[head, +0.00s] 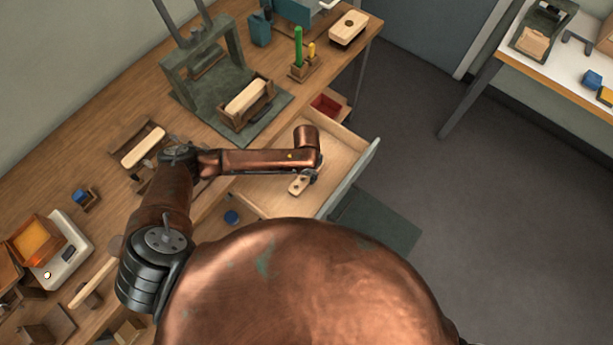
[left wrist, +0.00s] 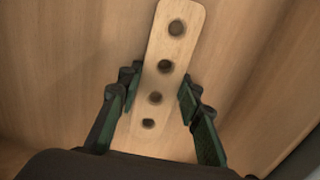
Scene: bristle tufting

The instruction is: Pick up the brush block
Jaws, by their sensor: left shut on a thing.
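The brush block (head: 299,185) is a pale wooden bar with rounded ends and a row of several dark holes. It is inside the open drawer (head: 345,150). In the left wrist view the block (left wrist: 181,48) runs lengthwise away from my palm, against the drawer's wooden floor. My left gripper (left wrist: 158,88) has one green-padded finger on each side of it and is shut on its near part. In the head view my left gripper (head: 311,177) is small and partly hidden by my arm. I cannot tell whether the block touches the drawer floor. My right gripper does not show.
On the bench above stand a green press (head: 203,65), a wooden cradle holding a pale block (head: 246,97), and another pale block (head: 348,27).

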